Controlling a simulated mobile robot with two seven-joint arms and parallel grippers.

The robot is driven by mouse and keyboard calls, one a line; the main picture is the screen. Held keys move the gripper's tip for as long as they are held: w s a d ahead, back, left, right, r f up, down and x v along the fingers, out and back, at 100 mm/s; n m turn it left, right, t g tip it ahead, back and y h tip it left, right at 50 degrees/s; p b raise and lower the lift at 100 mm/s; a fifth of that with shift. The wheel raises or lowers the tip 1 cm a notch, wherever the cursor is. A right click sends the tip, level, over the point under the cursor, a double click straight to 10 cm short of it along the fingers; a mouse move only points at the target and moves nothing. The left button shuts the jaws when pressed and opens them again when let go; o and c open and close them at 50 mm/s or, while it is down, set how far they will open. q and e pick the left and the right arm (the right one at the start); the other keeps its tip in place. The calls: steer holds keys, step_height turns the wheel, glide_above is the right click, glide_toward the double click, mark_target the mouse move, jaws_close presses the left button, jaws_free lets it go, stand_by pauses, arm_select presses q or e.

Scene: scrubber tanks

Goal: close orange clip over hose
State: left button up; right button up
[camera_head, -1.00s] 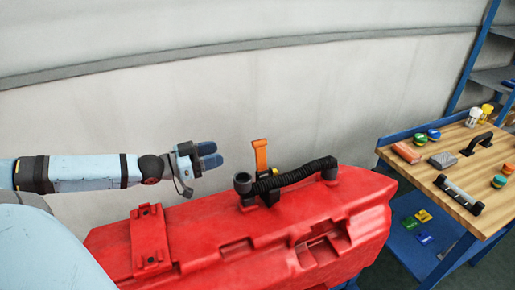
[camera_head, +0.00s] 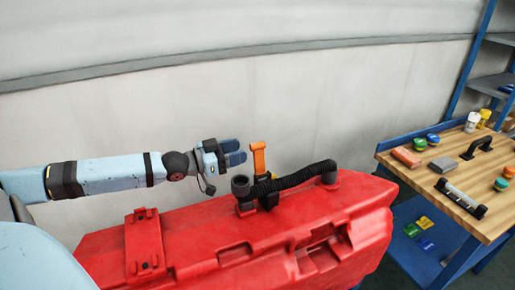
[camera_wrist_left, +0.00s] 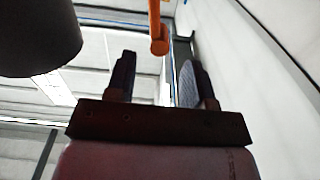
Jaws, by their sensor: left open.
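The orange clip (camera_head: 258,158) stands upright, raised above the black ribbed hose (camera_head: 295,178) on top of the red tank (camera_head: 210,235). My right gripper is not in view.
A dark round hose fitting (camera_head: 240,185) rises from the tank just below my left gripper; a dark cylinder (camera_wrist_left: 35,35) looms at the wrist view's upper left. A wooden workbench (camera_head: 455,185) with several items stands at right.

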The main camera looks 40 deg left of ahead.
mark_target(257, 149)
arm_select(q)
steer(key=shift+x, duration=3.3)
steer(key=shift+s, duration=0.1)
